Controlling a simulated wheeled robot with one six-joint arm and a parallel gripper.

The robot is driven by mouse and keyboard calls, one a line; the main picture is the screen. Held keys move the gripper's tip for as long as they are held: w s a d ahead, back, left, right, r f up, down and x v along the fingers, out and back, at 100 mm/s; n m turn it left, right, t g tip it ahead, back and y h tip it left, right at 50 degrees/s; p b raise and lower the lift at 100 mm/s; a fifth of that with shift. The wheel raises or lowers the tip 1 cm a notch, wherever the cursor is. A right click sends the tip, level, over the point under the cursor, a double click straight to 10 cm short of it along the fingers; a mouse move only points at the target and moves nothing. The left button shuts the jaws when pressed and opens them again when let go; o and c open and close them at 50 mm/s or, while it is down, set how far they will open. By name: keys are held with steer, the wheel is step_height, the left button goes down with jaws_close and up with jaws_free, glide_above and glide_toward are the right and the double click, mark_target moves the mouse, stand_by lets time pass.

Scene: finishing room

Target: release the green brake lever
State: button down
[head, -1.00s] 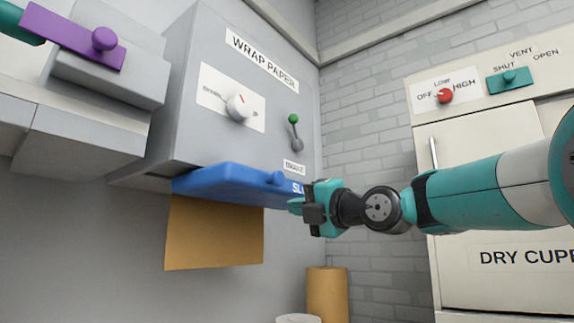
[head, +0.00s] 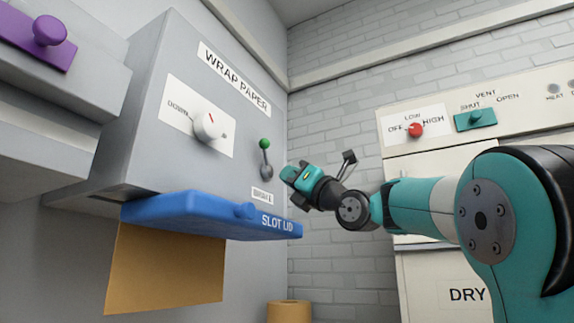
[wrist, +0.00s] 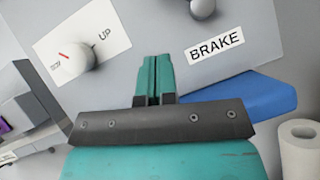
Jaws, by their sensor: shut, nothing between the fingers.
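The brake lever (head: 265,158) stands on the front of the grey wrap paper machine (head: 170,110), its green knob pointing up from a grey pivot. In the wrist view only its grey pivot (wrist: 203,8) shows, at the top edge; the green knob is out of that frame. The BRAKE label (wrist: 215,48) is below the pivot. My gripper (head: 288,172) is just right of the lever in the head view, apart from it. In the wrist view my gripper (wrist: 155,62) has its two teal fingers together, shut and empty, pointing at the panel left of the BRAKE label.
A white dial (head: 210,125) is left of the lever. The blue slot lid (head: 190,212) juts out below, with brown paper (head: 165,270) hanging under it. A dry cupboard with a red knob (head: 415,130) is at right. A paper roll (head: 289,311) stands below.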

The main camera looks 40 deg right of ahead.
steer(key=p, duration=0.8)
glide_toward(266, 157)
steer(key=w+a+r, duration=0.3)
steer(key=w+r, duration=0.1)
steer(key=shift+w+r+p, duration=0.3)
steer(key=shift+r+p, duration=0.2)
steer(key=shift+p, duration=0.15)
steer(key=shift+d, duration=0.15)
